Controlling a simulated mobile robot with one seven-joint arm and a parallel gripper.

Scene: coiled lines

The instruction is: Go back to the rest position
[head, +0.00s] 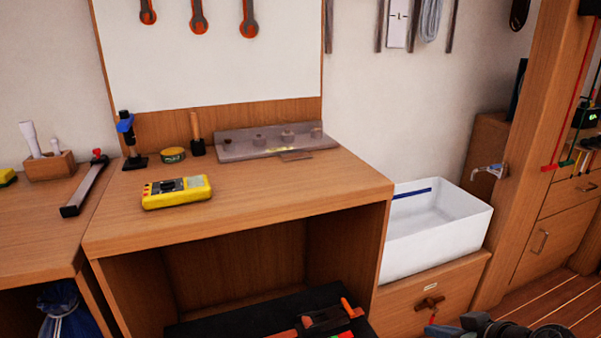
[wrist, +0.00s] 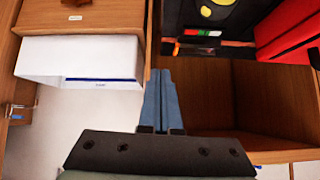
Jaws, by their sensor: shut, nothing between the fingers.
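My gripper (wrist: 160,78) shows in the wrist view as two blue-grey fingers pressed together, with nothing between them. It is apart from everything around it, with the white sink to its left and the wooden bench's open bay to its right. In the head view only a dark piece of what looks like my arm shows at the bottom right edge; the fingers are out of that picture.
A wooden bench (head: 250,211) bears a yellow multimeter (head: 177,192) and a grey holder (head: 235,149). The white sink (head: 440,240) stands right of it, before a wooden post (head: 540,130). A black surface (head: 215,325) with red and orange items is low in front.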

